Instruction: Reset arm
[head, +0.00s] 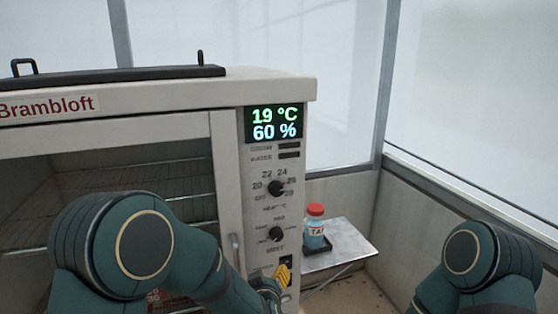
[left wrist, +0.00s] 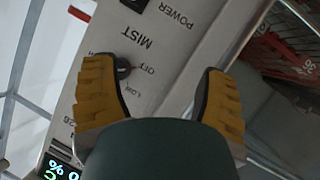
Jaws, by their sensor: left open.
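My left gripper (head: 282,274) is at the lower part of the control panel, in front of the switch area below the mist knob (head: 276,234). In the left wrist view its two yellow fingers (left wrist: 160,98) are spread apart with nothing held between them. The dark mist knob (left wrist: 123,69) shows beside the left-hand finger, near the OFF mark; I cannot tell whether they touch. The POWER label and part of a dark switch (left wrist: 136,4) show at the top edge. My right arm shows at the lower right in the head view, but its gripper is out of view.
The white Brambloft cabinet (head: 165,96) has a glass door with wire racks inside. Its display (head: 274,123) reads 19 °C and 60 %. The heat knob (head: 276,187) is below. A red-capped bottle (head: 315,228) stands on a metal side shelf (head: 345,242).

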